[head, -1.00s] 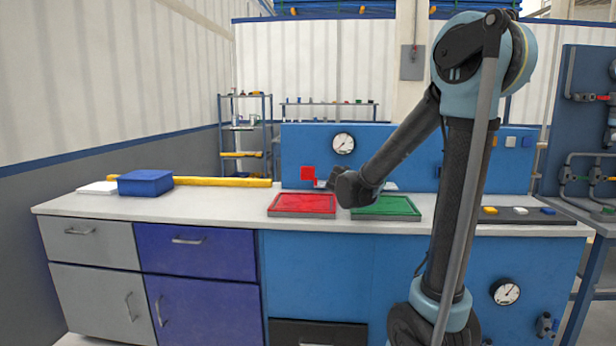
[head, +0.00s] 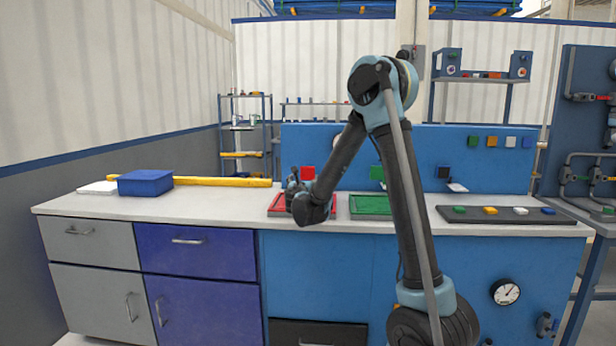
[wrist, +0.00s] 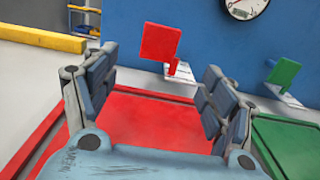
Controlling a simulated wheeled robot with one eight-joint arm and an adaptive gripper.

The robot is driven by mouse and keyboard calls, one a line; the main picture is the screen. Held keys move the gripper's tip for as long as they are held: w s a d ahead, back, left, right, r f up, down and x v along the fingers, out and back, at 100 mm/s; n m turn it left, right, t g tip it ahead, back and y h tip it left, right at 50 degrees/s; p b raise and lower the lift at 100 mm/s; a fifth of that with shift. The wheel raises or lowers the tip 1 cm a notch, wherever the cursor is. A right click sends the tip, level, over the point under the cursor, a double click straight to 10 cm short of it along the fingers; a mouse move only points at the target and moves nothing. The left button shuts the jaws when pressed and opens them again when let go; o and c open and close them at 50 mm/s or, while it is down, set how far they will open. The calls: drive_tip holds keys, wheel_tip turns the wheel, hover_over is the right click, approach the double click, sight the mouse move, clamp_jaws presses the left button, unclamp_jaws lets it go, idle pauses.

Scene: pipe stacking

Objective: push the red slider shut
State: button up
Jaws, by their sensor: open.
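The red slider shows as an upright red square plate (head: 308,172) in front of the blue back panel. In the wrist view the red slider (wrist: 161,42) stands on a short stem over a white base on the counter. My gripper (wrist: 160,64) is open and empty, above the red tray (wrist: 145,118). The slider is beyond the fingertips, between them in the picture and apart from them. In the head view my gripper (head: 294,184) is just left of the slider, and my wrist hides part of the red tray (head: 278,212).
The green tray (head: 372,205) lies right of the red tray, with a green slider plate (wrist: 284,73) behind it. A blue box (head: 145,183) and a yellow bar (head: 225,182) lie at the left. A dark strip with coloured blocks (head: 470,217) is at the right.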

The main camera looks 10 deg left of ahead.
drive_tip(key=w, duration=1.5)
drive_tip(key=shift+w, duration=0.35)
